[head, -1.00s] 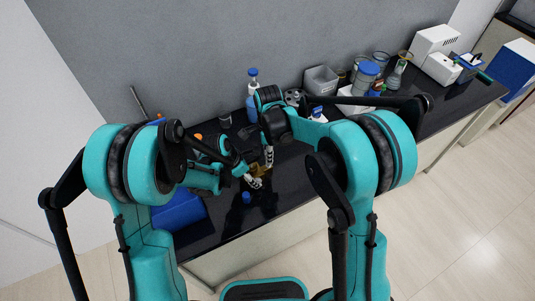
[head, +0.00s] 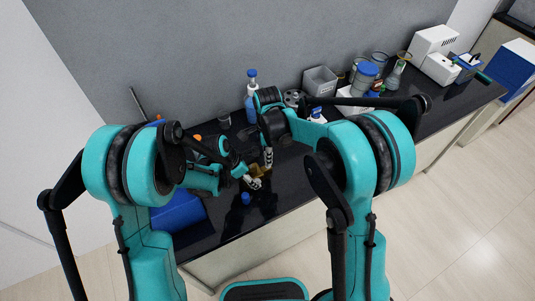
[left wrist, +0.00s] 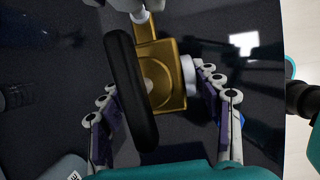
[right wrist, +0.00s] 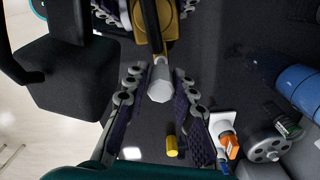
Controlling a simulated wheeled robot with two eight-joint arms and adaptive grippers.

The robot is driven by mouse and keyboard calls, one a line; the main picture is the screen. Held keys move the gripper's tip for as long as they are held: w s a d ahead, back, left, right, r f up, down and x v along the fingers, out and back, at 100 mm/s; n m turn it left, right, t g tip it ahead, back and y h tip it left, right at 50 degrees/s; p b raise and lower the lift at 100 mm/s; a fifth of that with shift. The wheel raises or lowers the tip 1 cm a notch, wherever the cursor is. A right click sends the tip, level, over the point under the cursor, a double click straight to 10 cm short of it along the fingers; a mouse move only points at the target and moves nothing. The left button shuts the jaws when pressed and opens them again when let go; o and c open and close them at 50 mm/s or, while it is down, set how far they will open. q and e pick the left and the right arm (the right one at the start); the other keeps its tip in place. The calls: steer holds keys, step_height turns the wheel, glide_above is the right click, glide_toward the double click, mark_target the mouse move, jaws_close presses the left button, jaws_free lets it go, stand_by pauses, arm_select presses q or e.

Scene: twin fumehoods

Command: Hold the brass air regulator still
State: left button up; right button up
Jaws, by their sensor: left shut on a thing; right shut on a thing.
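The brass air regulator (left wrist: 168,98) is a gold block with a black round part (left wrist: 130,90) on one side and a white knob (left wrist: 189,74) on the other. It also shows small in the head view (head: 263,171). My left gripper (head: 254,182) is shut across it, one finger by the black part and one by the white knob. My right gripper (head: 268,157) is shut on the regulator's pale, faceted end fitting (right wrist: 160,82), which points between its fingers in the right wrist view. My arms partly hide the regulator in the head view.
A small blue object (head: 246,198) stands on the dark bench (head: 285,195) near the front edge. A blue-capped bottle (head: 252,100) and a grey bin (head: 320,80) stand at the back. A small yellow piece (right wrist: 171,146) lies near my right gripper. The grey wall (head: 200,50) is behind.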

steer(key=shift+f, duration=1.7)
steer(key=o, duration=0.9)
steer(key=shift+c, duration=0.2)
step_height(320, 180, up, 12)
steer(key=shift+f, duration=0.1)
arm_select(q)
steer(key=o, duration=0.6)
steer(key=shift+r, duration=0.1)
